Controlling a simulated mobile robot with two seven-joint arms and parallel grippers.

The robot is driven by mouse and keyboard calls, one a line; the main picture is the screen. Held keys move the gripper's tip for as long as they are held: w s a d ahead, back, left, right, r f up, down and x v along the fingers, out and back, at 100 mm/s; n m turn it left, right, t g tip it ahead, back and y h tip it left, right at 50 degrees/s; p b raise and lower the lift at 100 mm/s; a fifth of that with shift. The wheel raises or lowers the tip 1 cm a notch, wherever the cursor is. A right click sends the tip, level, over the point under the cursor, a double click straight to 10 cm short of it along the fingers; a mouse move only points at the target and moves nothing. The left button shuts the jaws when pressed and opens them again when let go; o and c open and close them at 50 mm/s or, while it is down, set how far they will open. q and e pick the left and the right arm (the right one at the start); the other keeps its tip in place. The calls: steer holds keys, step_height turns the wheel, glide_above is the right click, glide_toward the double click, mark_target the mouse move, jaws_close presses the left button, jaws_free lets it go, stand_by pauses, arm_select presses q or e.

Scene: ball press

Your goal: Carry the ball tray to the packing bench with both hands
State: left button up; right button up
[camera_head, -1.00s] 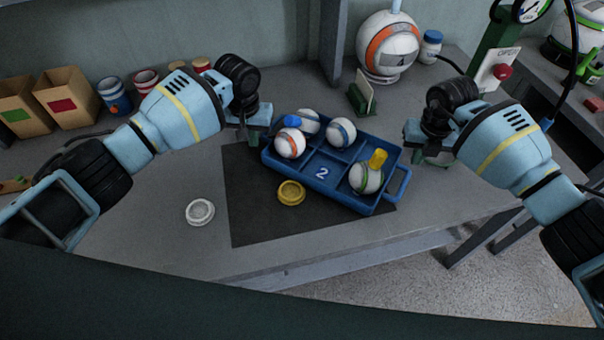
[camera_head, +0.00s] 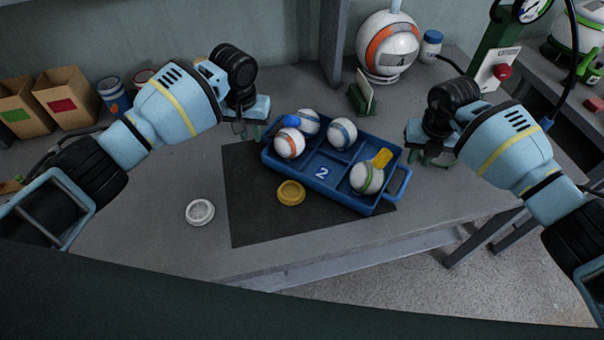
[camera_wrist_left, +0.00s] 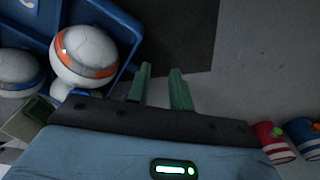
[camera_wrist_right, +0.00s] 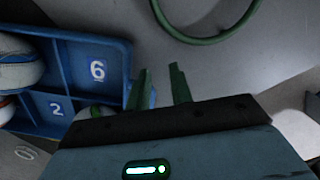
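The blue ball tray (camera_head: 322,173), marked 2, sits on the bench, partly over a dark mat. It holds several white balls: an orange-striped one (camera_head: 289,143), two blue-striped ones (camera_head: 343,132) and a green-striped one (camera_head: 367,176) with a yellow plug. A loop handle (camera_head: 399,183) sticks out at its right end. My left gripper (camera_head: 251,130) is open and empty beside the tray's left end; its spread fingers show in the left wrist view (camera_wrist_left: 160,88). My right gripper (camera_head: 431,158) is open beyond the right handle. In the right wrist view its fingers (camera_wrist_right: 162,85) are apart, close to blue tray parts.
A yellow disc (camera_head: 291,192) lies on the dark mat (camera_head: 245,210), a white disc (camera_head: 200,212) left of it. Cardboard boxes (camera_head: 60,98) and cups stand at the back left. A large striped sphere (camera_head: 388,48) and a green press (camera_head: 492,50) stand behind.

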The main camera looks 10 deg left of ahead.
arm_select(q)
step_height(320, 180, up, 10)
steer(key=shift+s+f, duration=0.15)
steer(key=shift+s, duration=0.3)
arm_select(e)
step_height(320, 180, up, 12)
steer(key=s, duration=0.1)
stand_by(0.4)
stand_by(0.4)
